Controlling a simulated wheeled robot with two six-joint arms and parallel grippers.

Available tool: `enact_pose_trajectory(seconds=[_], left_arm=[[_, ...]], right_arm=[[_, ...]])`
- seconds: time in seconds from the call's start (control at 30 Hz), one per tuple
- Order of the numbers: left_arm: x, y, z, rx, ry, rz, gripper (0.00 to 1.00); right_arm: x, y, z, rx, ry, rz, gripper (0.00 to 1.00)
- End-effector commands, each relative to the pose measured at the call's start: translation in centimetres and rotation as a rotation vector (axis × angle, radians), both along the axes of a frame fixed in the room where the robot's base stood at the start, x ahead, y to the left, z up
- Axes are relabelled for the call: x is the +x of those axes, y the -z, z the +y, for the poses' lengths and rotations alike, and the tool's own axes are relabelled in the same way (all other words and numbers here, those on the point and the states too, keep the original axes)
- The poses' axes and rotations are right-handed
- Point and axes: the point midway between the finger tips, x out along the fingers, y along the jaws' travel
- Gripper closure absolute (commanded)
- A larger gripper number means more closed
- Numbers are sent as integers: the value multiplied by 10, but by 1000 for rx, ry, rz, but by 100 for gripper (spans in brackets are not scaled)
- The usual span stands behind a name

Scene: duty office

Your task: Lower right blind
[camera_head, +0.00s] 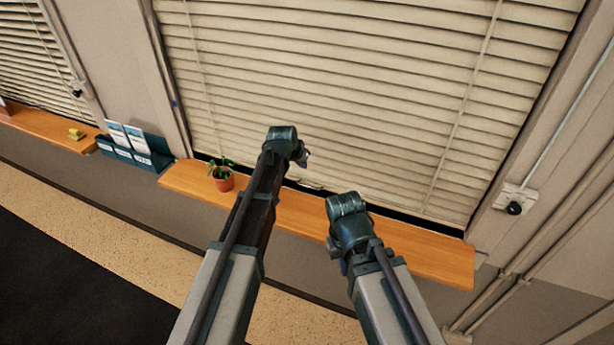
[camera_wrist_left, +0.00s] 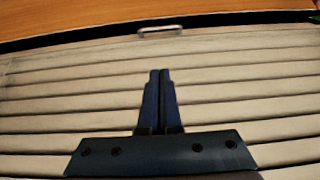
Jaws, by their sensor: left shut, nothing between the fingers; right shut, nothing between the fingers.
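The right blind (camera_head: 350,90) is a wide cream slatted blind that hangs down almost to the wooden sill (camera_head: 420,252). A dark gap shows under its bottom edge. A small pale handle (camera_head: 311,184) sits at the bottom edge, and it also shows in the left wrist view (camera_wrist_left: 160,30). My left gripper (camera_head: 305,157) is in front of the lower slats, near the handle. In the left wrist view its fingers (camera_wrist_left: 160,75) are shut and empty, pointing toward the handle and apart from it. My right gripper (camera_head: 334,260) is low before the sill, shut and mostly hidden by its wrist.
A potted plant (camera_head: 222,180) stands on the sill left of my left arm. A leaflet rack (camera_head: 130,150) and another blind (camera_head: 35,60) are further left. A black knob on a wall plate (camera_head: 514,207) is to the right of the blind.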

Motion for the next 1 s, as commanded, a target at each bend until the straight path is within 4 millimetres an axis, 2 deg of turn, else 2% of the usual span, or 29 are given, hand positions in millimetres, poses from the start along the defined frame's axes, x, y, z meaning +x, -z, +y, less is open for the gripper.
enact_pose_trajectory(seconds=[0.17, 0.37, 0.9, 1.0], left_arm=[[2, 5, -1, 0, 0, -1, 100], [11, 21, -4, 0, 1, -2, 100], [56, 96, -18, -1, 1, -3, 100], [48, 109, -16, 0, 1, -3, 100]], right_arm=[[0, 6, 0, 0, -1, 0, 100], [0, 21, 0, 0, -7, -1, 100], [1, 96, 0, 0, -4, -4, 100], [1, 109, 0, 0, -7, -4, 100]])
